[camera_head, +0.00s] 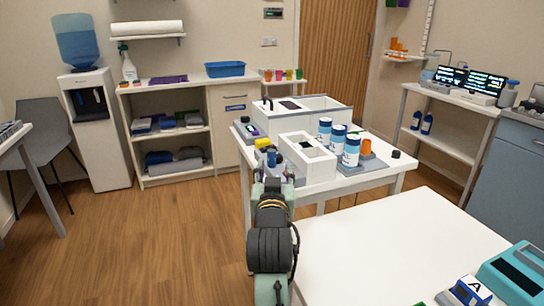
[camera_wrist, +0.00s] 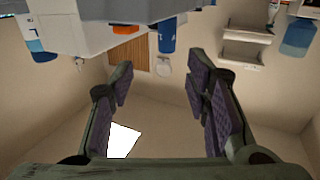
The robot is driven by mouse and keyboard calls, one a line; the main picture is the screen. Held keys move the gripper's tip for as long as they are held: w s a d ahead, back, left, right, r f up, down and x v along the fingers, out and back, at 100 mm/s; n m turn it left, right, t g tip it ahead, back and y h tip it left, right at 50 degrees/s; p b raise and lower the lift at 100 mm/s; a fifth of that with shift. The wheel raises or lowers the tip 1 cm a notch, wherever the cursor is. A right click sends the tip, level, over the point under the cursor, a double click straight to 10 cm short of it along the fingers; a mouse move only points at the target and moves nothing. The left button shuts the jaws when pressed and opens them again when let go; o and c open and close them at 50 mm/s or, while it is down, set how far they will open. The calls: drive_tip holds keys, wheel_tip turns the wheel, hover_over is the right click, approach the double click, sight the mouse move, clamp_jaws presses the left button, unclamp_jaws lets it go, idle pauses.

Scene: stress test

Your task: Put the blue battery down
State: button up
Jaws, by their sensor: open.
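A small blue cylinder, which looks like the blue battery (camera_head: 272,158), stands at the near left corner of the white table, beside the white open box. It also shows in the wrist view (camera_wrist: 167,36), which is upside down, beyond the fingertips and apart from them. My gripper (camera_head: 270,178) is at the table's near edge, close to the cylinder. In the wrist view my gripper (camera_wrist: 162,85) has its two dark-padded fingers wide apart with nothing between them. The cylinder's base is hard to make out.
The white box (camera_head: 318,167) stands right beside the cylinder. Blue-and-white cans (camera_head: 351,152) and an orange cup (camera_head: 366,147) are further right. A yellow-topped item (camera_head: 262,143) is just behind. A nearer white table (camera_head: 380,250) has a clear middle.

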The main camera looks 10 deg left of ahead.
sight(272, 153)
drive_tip(key=w, duration=0.1)
drive_tip(key=w+a, duration=0.1)
drive_tip(key=w, duration=0.1)
drive_tip(key=shift+w+r, duration=0.1)
drive_tip(key=shift+w, duration=0.15)
drive_tip(key=w, duration=0.1)
drive_tip(key=w+a+p, duration=0.1)
drive_tip(key=w, duration=0.1)
drive_tip(key=w+p, duration=0.1)
drive_tip(key=shift+w+a+r, duration=0.3)
drive_tip(key=shift+w+f, duration=0.1)
drive_tip(key=shift+w, duration=0.2)
drive_tip(key=shift+c, duration=0.3)
clamp_jaws()
